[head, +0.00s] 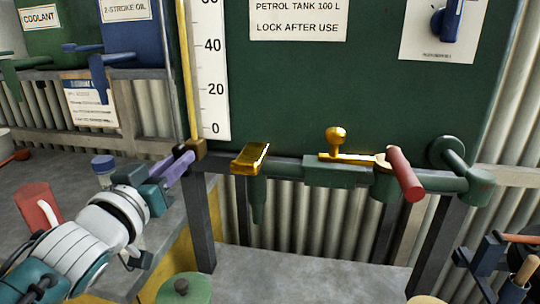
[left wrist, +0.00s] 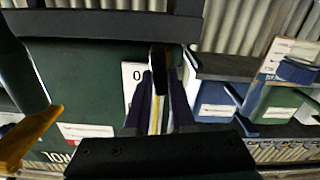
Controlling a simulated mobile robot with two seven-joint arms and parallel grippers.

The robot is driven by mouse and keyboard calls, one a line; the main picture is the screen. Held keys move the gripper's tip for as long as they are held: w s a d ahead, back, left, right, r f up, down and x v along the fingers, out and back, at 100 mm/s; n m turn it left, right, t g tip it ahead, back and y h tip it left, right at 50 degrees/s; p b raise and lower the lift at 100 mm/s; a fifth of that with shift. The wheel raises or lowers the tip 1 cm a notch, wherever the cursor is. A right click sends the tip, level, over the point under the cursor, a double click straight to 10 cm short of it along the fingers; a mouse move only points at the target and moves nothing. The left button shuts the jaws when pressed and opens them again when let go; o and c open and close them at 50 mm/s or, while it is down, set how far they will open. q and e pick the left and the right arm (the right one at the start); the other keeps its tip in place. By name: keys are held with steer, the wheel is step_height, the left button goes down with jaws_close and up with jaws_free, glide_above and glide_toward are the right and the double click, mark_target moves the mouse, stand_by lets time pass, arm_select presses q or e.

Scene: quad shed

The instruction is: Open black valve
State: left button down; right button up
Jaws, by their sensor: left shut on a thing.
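A green petrol tank (head: 350,95) stands on a dark frame, with a white level scale and a yellow tube on its left side. A small black valve handle (head: 180,150) sits at the foot of the tube, beside a brass fitting (head: 196,149). My left gripper (head: 182,160) reaches it from the lower left and is shut on it. In the left wrist view the black handle (left wrist: 158,57) stands between the two fingers of my left gripper (left wrist: 161,82). The fingers partly hide the handle. My right gripper is not in view.
To the right along the tank's lower edge are a yellow lever (head: 250,158), a brass knob (head: 336,137) and a red handle (head: 405,174). Coolant and oil containers stand behind.

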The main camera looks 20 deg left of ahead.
arm_select(q)
steer(key=shift+m, duration=1.1)
steer(key=c, duration=0.8)
jaws_free()
steer(key=shift+o, duration=0.2)
steer(key=shift+s, duration=0.15)
steer(key=v, duration=0.9)
steer(key=shift+s, duration=0.35)
steer(key=shift+d, duration=0.1)
